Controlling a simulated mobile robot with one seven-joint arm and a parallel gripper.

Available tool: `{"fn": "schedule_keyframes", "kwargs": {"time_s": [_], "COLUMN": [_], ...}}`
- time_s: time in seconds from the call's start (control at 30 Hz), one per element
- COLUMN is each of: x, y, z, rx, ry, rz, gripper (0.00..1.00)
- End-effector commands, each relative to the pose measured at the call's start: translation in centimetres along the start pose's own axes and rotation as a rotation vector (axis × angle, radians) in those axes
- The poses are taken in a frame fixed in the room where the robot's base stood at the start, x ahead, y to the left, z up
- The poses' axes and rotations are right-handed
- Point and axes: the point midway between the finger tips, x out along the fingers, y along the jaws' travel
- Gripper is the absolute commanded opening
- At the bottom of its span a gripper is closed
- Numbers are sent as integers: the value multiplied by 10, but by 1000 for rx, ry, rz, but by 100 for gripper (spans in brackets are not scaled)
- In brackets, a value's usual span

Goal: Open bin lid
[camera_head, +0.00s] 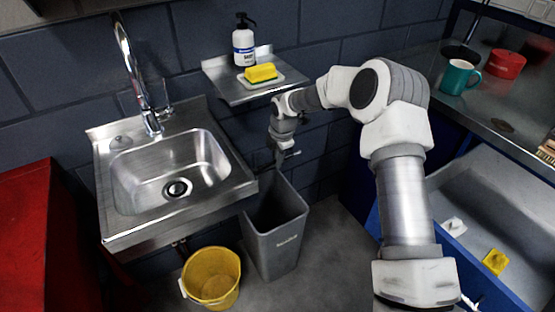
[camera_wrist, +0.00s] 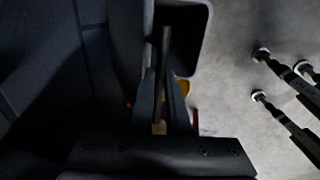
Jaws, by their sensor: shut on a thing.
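The grey bin (camera_head: 272,246) stands on the floor right of the sink, its dark inside showing from above. In the wrist view, the bin's rim (camera_wrist: 207,42) curves around a dark opening. My gripper (camera_head: 287,153) is at the back of the bin's top, below the small shelf. In the wrist view, my gripper (camera_wrist: 163,122) is shut on a thin dark edge, which appears to be the bin lid (camera_wrist: 164,65) seen nearly edge-on and raised. Shadow and my wrist hide most of the lid, so its exact angle is unclear.
A yellow bucket (camera_head: 211,278) stands left of the bin, under the steel sink (camera_head: 120,232). The steel shelf (camera_head: 228,86) above holds a soap bottle (camera_head: 244,47) and a yellow sponge (camera_head: 261,73). A blue-framed bench (camera_head: 450,247) stands at right.

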Motion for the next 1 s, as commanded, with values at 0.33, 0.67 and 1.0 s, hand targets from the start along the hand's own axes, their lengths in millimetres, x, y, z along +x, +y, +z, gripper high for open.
{"fn": "schedule_keyframes", "kwargs": {"time_s": [0.33, 0.67, 1.0], "x": [4, 2, -18], "y": [0, 0, 0], "z": [-4, -2, 0], "rx": [-2, -1, 0], "ry": [6, 3, 0], "rz": [0, -1, 0], "gripper": [0, 45, 45]}}
